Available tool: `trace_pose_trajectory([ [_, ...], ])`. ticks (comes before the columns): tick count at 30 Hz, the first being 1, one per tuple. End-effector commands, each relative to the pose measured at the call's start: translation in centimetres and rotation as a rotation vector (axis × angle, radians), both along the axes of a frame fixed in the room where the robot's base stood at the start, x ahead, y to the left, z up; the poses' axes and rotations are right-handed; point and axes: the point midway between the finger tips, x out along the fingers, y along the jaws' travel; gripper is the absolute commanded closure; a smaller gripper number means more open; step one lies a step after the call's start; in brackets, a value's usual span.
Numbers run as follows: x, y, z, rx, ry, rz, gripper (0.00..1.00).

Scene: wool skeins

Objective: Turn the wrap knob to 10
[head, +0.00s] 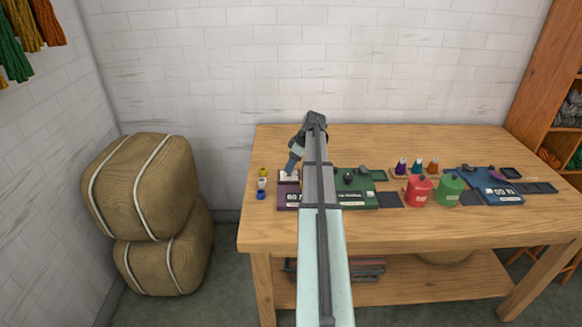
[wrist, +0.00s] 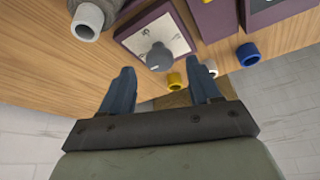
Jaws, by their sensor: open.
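A grey knob (wrist: 159,57) stands on a white dial plate set in a purple panel, seen in the wrist view. A pale mark shows on the knob, but its number cannot be read. In the head view the purple unit (head: 287,202) is at the table's left, and my gripper (head: 289,173) is over its white plate, hiding the knob. In the wrist view my gripper (wrist: 161,70) is open, with one blue-grey finger on each side of the knob in the picture. Contact with the knob cannot be told.
Yellow, white and blue rings (head: 262,184) stand left of the purple unit. A green unit (head: 356,190) is at its right, partly behind my arm. Further right are a red can (head: 418,190), a green can (head: 448,189), small cones and a blue unit (head: 490,187).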

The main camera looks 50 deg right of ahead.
Motion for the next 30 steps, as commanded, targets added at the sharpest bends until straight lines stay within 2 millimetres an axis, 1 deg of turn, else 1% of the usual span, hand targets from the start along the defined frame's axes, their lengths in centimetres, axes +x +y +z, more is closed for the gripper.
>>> trace_pose_trajectory([
  [3,0.5,0.2,-1.2,0.001,0.0,0.0,0.38],
  [6,0.7,0.3,-1.8,0.0,0.001,0.0,0.38],
  [18,0.8,0.3,-2.1,-0.001,0.0,0.0,0.39],
  [30,0.8,0.3,-2.1,-0.001,0.0,0.0,0.77],
])
